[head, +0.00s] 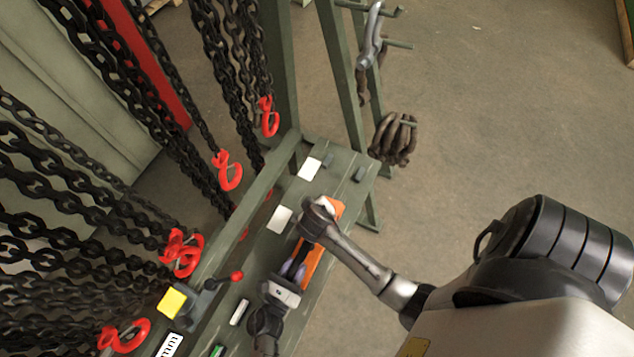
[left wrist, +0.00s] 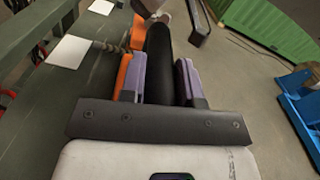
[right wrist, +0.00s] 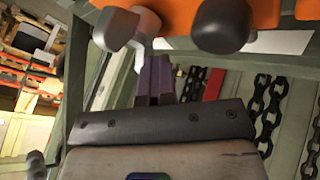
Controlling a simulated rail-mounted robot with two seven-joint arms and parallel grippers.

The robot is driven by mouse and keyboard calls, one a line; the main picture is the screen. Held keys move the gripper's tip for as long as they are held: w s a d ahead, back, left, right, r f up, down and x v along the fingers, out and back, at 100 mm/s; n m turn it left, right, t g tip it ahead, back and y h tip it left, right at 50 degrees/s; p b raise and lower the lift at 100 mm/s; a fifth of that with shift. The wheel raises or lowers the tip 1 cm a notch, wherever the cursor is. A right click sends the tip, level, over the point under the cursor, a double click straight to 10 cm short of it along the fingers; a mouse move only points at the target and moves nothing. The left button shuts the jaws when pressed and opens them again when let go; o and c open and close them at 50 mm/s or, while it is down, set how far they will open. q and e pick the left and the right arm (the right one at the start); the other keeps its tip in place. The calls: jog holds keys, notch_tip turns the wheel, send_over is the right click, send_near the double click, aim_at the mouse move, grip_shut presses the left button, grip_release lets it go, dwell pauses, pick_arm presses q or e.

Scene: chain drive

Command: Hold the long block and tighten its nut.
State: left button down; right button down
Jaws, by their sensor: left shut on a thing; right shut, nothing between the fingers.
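The long orange block (head: 313,266) lies along the right edge of the green bench; it also shows in the left wrist view (left wrist: 123,74) and across the top of the right wrist view (right wrist: 268,12). My left gripper (head: 297,265) is at the block's near part. Its purple fingers are shut on a black rounded bar (left wrist: 160,45) beside the orange. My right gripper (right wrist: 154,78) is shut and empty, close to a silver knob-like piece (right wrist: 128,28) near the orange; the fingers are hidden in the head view. I cannot make out the nut for certain.
Black chains (head: 60,195) with red hooks (head: 228,170) hang left of the bench. A shackle and a brown bundle (head: 395,138) hang from the rack behind.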

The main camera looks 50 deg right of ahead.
jog(key=shift+w+d+r, duration=0.15)
jog(key=shift+w+d, duration=0.2)
jog(key=shift+d, duration=0.85)
dwell(0.3)
jog(key=shift+s+d+f, duration=0.3)
jog(key=shift+f, duration=0.05)
dwell(1.4)
jog(key=shift+d+m+g+h, duration=0.25)
jog(key=shift+m+g, duration=0.25)
jog(key=shift+m, duration=0.3)
dwell(0.5)
jog(key=shift+a, duration=0.1)
dwell(0.4)
